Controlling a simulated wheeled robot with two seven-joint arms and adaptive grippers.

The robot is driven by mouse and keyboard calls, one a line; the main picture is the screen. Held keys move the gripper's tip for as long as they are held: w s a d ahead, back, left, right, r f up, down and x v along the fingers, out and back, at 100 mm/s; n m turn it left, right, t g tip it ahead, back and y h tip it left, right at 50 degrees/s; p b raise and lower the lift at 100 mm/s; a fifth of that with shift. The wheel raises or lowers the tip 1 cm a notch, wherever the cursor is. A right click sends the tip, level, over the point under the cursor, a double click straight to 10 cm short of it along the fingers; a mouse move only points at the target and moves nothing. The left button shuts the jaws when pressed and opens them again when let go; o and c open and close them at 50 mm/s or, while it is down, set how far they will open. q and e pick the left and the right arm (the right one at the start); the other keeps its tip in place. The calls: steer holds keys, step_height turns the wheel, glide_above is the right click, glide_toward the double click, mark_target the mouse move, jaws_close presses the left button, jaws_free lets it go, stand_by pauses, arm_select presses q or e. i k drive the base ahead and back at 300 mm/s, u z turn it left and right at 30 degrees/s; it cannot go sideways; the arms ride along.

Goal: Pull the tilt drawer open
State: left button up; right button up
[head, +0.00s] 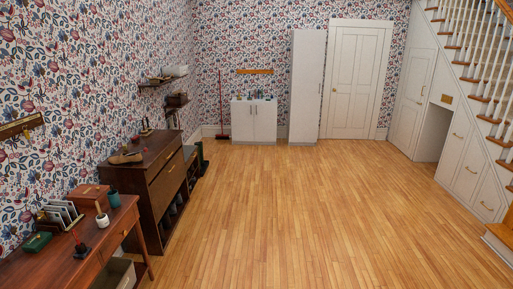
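A dark brown cabinet (130,178) stands against the left wall. Its upper front carries a wide, lighter brown panel (167,184), which looks like the tilt drawer and appears shut. Open shelves with dark items show below the panel. Neither of my grippers is in view.
White drawers (466,170) with brass handles sit under the stairs at right. The wooden floor (300,210) between is clear.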

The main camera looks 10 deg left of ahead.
mark_target(164, 188)
steer(key=u, duration=0.15)
steer(key=i, duration=1.95)
steer(key=u, duration=0.55)
steer(key=i, duration=2.05)
steer(key=u, duration=0.85)
steer(key=i, duration=1.65)
steer(key=u, duration=0.35)
